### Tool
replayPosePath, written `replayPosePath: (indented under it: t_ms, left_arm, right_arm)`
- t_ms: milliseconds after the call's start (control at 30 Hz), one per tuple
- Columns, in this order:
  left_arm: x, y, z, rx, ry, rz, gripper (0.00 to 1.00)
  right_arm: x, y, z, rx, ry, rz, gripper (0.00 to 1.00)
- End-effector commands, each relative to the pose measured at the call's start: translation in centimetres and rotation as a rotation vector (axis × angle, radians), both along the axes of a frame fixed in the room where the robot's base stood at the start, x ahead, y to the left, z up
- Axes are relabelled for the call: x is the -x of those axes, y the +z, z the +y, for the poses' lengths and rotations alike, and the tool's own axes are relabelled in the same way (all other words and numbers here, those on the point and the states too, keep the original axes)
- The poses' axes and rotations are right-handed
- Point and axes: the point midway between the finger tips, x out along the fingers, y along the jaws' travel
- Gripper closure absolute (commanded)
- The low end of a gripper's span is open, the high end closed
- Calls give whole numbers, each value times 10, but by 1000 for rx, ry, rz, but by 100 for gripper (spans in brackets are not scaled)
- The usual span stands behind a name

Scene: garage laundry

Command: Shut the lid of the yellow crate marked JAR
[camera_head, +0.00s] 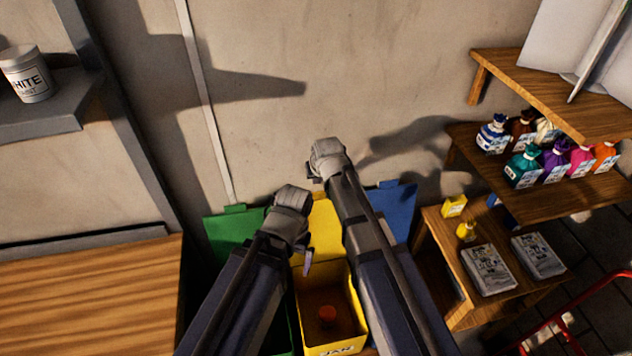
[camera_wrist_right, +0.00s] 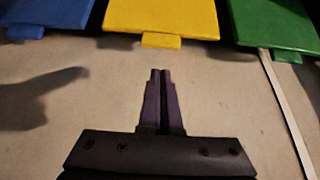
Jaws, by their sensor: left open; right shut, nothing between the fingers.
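My right gripper (camera_wrist_right: 161,74) is shut and empty, apart from the tab in that picture. In the head view the right gripper (camera_head: 312,172) is above the lid, partly hidden. My left gripper (camera_head: 308,262) is open over the crate's back left.
A green lid (camera_head: 232,230) and a blue lid (camera_head: 398,208) stand open on either side. A wooden bench (camera_head: 90,290) is at left. Wooden shelves (camera_head: 545,105) with several bottles and a low table (camera_head: 455,245) are at right. The wall is close behind.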

Motion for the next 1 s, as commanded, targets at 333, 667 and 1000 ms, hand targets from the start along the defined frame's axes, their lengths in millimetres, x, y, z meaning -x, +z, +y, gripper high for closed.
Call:
replayPosePath:
  t_ms: [333,667,1000]
  left_arm:
    - [0,-36,0,0,-1,0,0]
    - [0,-78,0,0,1,0,0]
    - [0,-85,0,0,1,0,0]
  right_arm:
    - [-17,-36,4,0,0,1,100]
    - [-40,-79,8,1,1,1,100]
    - [-46,-85,9,1,1,1,100]
